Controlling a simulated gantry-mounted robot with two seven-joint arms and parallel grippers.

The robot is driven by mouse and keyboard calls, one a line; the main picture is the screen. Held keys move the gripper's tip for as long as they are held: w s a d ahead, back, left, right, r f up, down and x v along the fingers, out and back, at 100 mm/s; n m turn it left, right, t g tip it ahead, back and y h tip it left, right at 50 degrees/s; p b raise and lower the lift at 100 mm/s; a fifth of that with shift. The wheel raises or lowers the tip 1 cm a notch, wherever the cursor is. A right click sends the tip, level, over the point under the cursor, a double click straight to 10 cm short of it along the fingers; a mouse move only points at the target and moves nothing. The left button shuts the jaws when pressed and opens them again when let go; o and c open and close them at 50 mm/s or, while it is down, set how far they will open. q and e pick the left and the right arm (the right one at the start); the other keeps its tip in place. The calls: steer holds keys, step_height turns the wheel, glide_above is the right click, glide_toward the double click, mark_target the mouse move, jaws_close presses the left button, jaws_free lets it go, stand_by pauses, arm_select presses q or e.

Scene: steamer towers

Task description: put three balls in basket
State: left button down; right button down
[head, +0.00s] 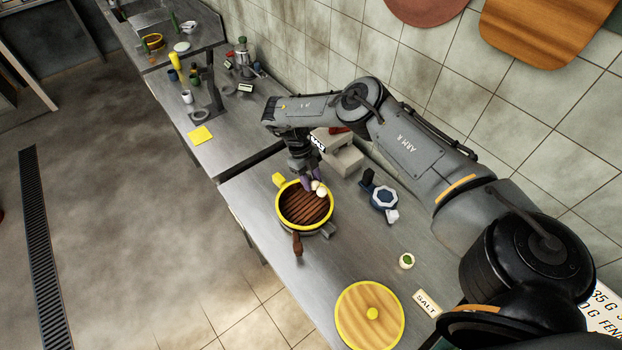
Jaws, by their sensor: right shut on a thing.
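The basket (281,221) is a round steamer with a yellow rim and a brown slatted floor, standing on the steel counter. My right gripper (314,187) is over its far right rim, pointing down. It is shut on a small cream-white ball (321,191), held at the rim. Whether the ball touches the rim I cannot tell. Another small ball (406,261), white with a green top, sits on the counter to the right of the basket. No ball shows on the visible part of the basket floor. My left gripper is not in view.
A yellow-rimmed wooden lid (369,316) lies on the counter at the front, beside a SALT label (427,303). A blue and white device (383,198) stands right of the basket. A brown handle (297,244) stands near the basket's front.

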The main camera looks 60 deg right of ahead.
steer(key=shift+f, duration=0.4)
steer(key=b, duration=0.8)
glide_above(314, 206)
steer(key=w, duration=0.2)
steer(key=f, duration=0.8)
steer(key=shift+s+d+f, duration=0.25)
steer(key=shift+f, duration=0.1)
steer(key=shift+f+b, duration=0.35)
steer(key=shift+f, duration=0.15)
steer(key=shift+f+b, duration=0.5)
steer(key=shift+f, duration=0.1)
